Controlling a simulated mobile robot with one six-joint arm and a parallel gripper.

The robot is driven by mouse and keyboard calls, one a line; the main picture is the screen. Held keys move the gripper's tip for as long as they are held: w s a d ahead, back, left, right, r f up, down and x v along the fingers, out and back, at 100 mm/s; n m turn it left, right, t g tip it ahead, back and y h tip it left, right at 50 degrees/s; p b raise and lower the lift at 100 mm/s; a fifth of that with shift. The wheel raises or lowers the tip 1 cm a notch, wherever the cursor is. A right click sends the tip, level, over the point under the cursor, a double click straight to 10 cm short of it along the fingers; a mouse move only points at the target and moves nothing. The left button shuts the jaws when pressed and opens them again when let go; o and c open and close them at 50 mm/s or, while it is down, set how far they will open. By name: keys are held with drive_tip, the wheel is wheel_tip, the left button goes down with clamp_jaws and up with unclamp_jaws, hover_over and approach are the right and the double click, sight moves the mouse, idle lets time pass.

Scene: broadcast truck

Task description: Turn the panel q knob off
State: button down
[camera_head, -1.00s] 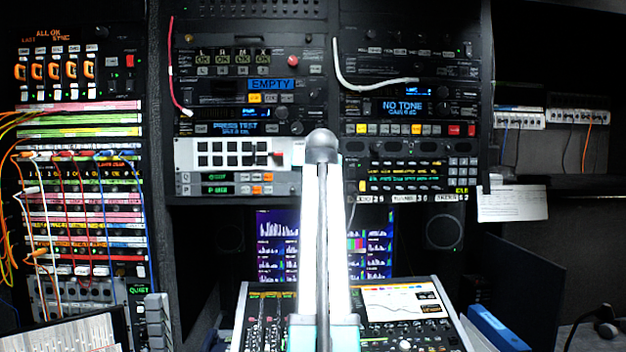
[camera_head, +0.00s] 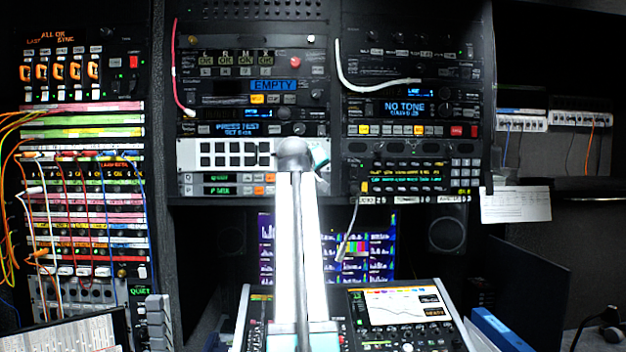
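Panel Q, a slim grey unit with a green display beside a "Q" label (camera_head: 215,177), sits in the middle-left rack below a white button panel (camera_head: 235,154). An orange button shows on its right part. The panel's right end is behind my arm, and I cannot make out its knob or the knob's setting. My white arm (camera_head: 298,245) rises in front of the rack, with its grey rounded joint (camera_head: 294,154) over the right end of the white panel. A small teal piece of my arm shows just right of that joint. My gripper is hidden behind the arm.
A similar panel marked "P" (camera_head: 215,190) lies directly below. A white cable (camera_head: 372,85) loops across the right rack, and a grey cable end (camera_head: 345,245) hangs before the monitors. A mixing console (camera_head: 400,310) stands below. Patch cables cover the left rack.

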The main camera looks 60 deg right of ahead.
drive_tip(key=shift+s+f, duration=0.1)
drive_tip(key=shift+f, duration=0.1)
drive_tip(key=c, duration=1.7)
unclamp_jaws()
drive_tip(key=shift+o, duration=0.2)
drive_tip(key=shift+r, duration=0.1)
drive_tip(key=p+v, duration=0.2)
drive_tip(key=v, duration=1.1)
drive_tip(key=shift+a+r, duration=0.15)
drive_tip(key=shift+a, duration=0.2)
